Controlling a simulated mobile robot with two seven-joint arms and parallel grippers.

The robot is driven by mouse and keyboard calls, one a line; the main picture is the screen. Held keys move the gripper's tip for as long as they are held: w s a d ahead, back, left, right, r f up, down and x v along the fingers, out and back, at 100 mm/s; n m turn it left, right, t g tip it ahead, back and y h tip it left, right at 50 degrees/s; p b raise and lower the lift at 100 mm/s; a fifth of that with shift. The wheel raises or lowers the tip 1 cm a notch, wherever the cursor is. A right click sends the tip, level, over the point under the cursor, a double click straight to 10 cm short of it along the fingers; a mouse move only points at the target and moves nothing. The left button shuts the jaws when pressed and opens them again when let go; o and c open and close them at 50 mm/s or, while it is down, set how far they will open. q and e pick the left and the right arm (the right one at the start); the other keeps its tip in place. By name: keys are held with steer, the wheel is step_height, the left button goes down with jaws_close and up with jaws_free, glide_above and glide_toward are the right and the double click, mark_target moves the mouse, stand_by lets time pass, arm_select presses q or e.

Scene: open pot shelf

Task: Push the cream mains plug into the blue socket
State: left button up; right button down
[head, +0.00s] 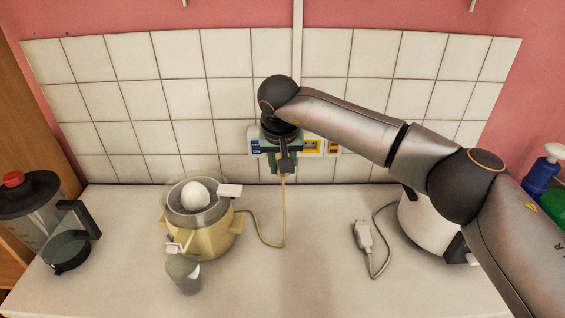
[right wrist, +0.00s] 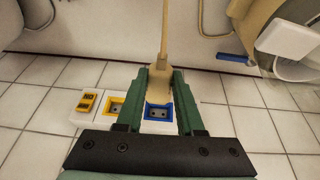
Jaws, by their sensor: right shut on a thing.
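My right gripper (head: 284,160) is at the tiled wall in front of the socket strip. In the right wrist view its green fingers (right wrist: 158,100) are shut on the cream mains plug (right wrist: 158,80), with its cord running away toward the counter. The blue socket (right wrist: 158,113) shows between the fingers with its holes uncovered, and the plug is apart from it. In the head view my gripper hides the blue socket. The cord (head: 282,195) hangs from the plug and runs to the cream juicer (head: 207,240). My left gripper is not in view.
A yellow socket (head: 312,147) and yellow switch (head: 333,147) sit right of my gripper, a blue switch (head: 256,146) left. A white plug (head: 362,236) with grey cord lies on the counter (head: 310,270) near a white appliance (head: 425,225). A jug (head: 42,225) stands far left.

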mark_target(280, 155)
stand_by(0.3)
steer(key=shift+a+r, duration=0.1)
steer(key=shift+a, duration=0.25)
steer(key=shift+p, duration=0.3)
steer(key=shift+w+p, duration=0.5)
steer(key=shift+w, duration=0.25)
steer(key=shift+w, duration=0.2)
steer(key=shift+w+p, duration=0.3)
steer(key=shift+w, duration=0.4)
